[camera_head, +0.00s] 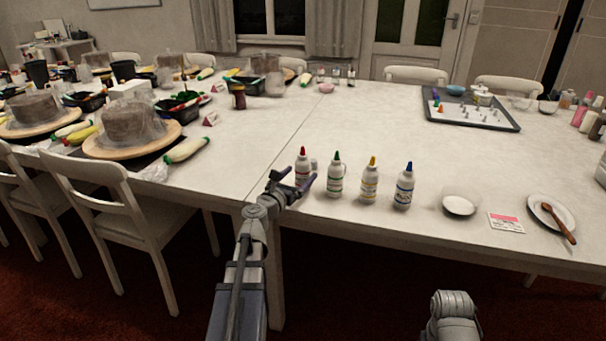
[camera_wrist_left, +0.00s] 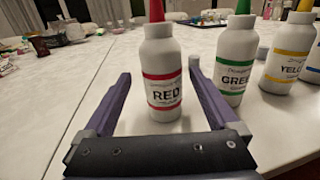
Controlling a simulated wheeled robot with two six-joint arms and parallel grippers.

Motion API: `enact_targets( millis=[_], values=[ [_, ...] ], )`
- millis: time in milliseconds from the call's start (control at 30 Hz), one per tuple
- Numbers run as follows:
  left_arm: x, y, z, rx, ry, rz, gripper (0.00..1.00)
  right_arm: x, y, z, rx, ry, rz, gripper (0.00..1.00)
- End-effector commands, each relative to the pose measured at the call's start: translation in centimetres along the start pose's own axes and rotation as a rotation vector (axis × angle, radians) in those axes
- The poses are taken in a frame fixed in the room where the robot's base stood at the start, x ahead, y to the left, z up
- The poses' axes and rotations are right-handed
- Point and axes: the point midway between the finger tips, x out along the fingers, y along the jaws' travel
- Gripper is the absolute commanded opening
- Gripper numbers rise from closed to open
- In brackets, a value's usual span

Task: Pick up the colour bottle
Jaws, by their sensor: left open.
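Several white colour bottles stand upright in a row near the table's front edge. The red-capped bottle (camera_head: 303,164) is leftmost, then the green (camera_head: 336,176), yellow (camera_head: 370,182) and blue (camera_head: 404,187) ones. My left gripper (camera_head: 294,178) is open at the red bottle. In the left wrist view the bottle labelled RED (camera_wrist_left: 162,75) stands between the two spread purple fingers (camera_wrist_left: 158,100), with gaps on both sides. The green bottle (camera_wrist_left: 236,60) is just outside the right finger. Part of my right arm shows at the bottom of the head view; its gripper is not visible.
A small white bowl (camera_head: 459,205), a card (camera_head: 506,222) and a plate (camera_head: 540,212) with a wooden-handled tool lie to the right. A grey tray (camera_head: 440,112) with small pieces is farther back. Wrapped cakes on turntables (camera_head: 95,149) fill the left table. The middle is clear.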

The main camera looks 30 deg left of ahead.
Motion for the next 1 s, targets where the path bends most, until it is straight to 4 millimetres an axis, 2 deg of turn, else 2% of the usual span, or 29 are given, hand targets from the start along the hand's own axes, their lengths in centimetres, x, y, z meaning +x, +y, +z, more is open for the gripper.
enact_targets(
  millis=[267,400,633,1000],
  values=[
    [3.4,-0.2,0.8,0.001,0.000,-0.002,0.94,-0.8,0.1,0.1,0.000,0.000,-0.001,0.89],
    [5.0,-0.2,0.6,0.001,0.000,-0.002,0.94,-0.6,0.0,0.0,0.000,0.000,-0.001,0.89],
    [5.0,-0.3,0.6,0.001,0.000,0.000,0.94,-0.6,0.0,0.0,0.000,0.000,-0.001,0.89],
    [5.0,-0.3,0.6,0.001,0.000,-0.001,0.53,-0.6,0.0,0.0,0.000,0.000,-0.001,0.89]
  ],
)
